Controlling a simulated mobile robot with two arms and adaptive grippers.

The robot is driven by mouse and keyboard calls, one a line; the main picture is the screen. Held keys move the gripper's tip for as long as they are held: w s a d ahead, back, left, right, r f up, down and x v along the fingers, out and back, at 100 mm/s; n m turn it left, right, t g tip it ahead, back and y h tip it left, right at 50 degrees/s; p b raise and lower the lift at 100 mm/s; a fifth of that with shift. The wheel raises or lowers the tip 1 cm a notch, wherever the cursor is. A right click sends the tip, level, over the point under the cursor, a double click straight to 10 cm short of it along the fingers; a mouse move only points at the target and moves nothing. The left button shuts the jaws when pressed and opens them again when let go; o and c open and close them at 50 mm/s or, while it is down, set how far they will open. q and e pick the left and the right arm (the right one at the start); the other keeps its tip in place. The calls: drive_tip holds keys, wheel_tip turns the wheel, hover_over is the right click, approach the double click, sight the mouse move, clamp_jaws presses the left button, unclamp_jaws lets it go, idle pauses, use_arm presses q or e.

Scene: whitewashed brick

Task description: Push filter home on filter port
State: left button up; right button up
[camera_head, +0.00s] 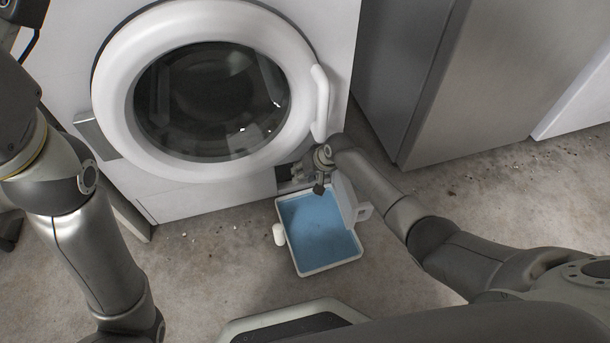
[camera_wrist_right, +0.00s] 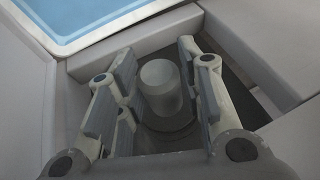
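The filter (camera_wrist_right: 161,88) is a grey cylindrical knob with a wider round base, seated in a recess in the right wrist view. The filter port (camera_wrist_right: 235,85) is the dark opening around it. My right gripper (camera_wrist_right: 157,60) is open, with its finger pads on either side of the knob and narrow gaps visible. In the head view my right gripper (camera_head: 308,170) is at the lower right of the white washing machine (camera_head: 215,200) and hides the filter. My left arm shows at the left, but its gripper is out of view.
A shallow white-rimmed tray (camera_head: 331,268) with a blue inside sits on the floor below the port. A pale flap (camera_head: 346,200) stands beside my right gripper. A small white piece (camera_head: 279,235) is at the tray's left side. Grey cabinets (camera_head: 490,80) stand to the right.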

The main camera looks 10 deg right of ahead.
drive_tip(key=o, duration=0.3)
drive_tip(key=v, duration=1.2)
idle(0.6)
drive_tip(key=shift+s, duration=0.1)
